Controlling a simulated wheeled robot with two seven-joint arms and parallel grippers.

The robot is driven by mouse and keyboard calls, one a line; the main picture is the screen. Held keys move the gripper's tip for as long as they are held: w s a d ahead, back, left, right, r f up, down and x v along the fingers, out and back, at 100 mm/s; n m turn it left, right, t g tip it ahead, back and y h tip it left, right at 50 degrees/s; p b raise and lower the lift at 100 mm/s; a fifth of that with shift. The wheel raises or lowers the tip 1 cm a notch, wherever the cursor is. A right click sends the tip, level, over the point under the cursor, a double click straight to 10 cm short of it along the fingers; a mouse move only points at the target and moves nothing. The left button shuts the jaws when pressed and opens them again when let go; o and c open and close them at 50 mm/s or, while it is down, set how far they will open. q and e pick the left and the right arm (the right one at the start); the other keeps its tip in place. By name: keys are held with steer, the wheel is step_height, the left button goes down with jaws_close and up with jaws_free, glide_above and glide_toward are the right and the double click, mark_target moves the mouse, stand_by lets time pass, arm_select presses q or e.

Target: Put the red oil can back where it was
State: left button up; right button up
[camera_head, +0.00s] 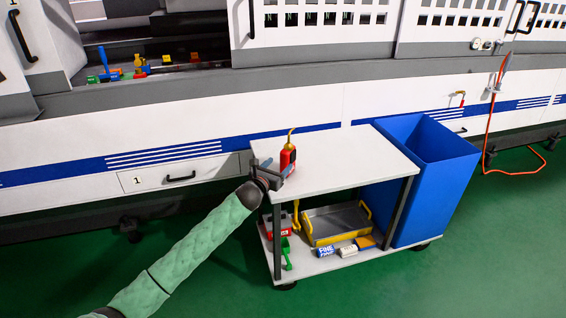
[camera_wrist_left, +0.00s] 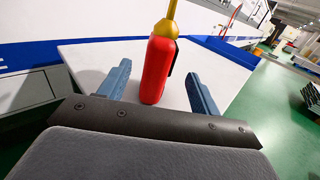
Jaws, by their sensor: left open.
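The red oil can (camera_head: 288,157), with a yellow top and spout, stands upright on the white top of the cart (camera_head: 345,160), near its left end. In the left wrist view the oil can (camera_wrist_left: 158,68) rises between the two blue fingers. My left gripper (camera_head: 286,172) reaches in from the left at the can, and in the wrist view its fingers (camera_wrist_left: 160,85) are spread wide, one on each side of the can, with gaps to it. The can's lower end is close to the gripper's palm. My right gripper is not in view.
The cart's lower shelf holds a yellow-handled tray (camera_head: 335,222), a red box (camera_head: 277,226), a green tool (camera_head: 286,252) and small boxes. A blue bin (camera_head: 428,180) stands at the cart's right. The white machine (camera_head: 215,130) runs behind. The rest of the cart top is clear.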

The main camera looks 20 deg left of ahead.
arm_select(q)
steer(key=s, duration=0.3)
steer(key=s+a, duration=0.1)
steer(key=s, duration=0.1)
steer(key=shift+s, duration=0.2)
steer(key=shift+s+a, duration=0.1)
steer(key=shift+s, duration=0.55)
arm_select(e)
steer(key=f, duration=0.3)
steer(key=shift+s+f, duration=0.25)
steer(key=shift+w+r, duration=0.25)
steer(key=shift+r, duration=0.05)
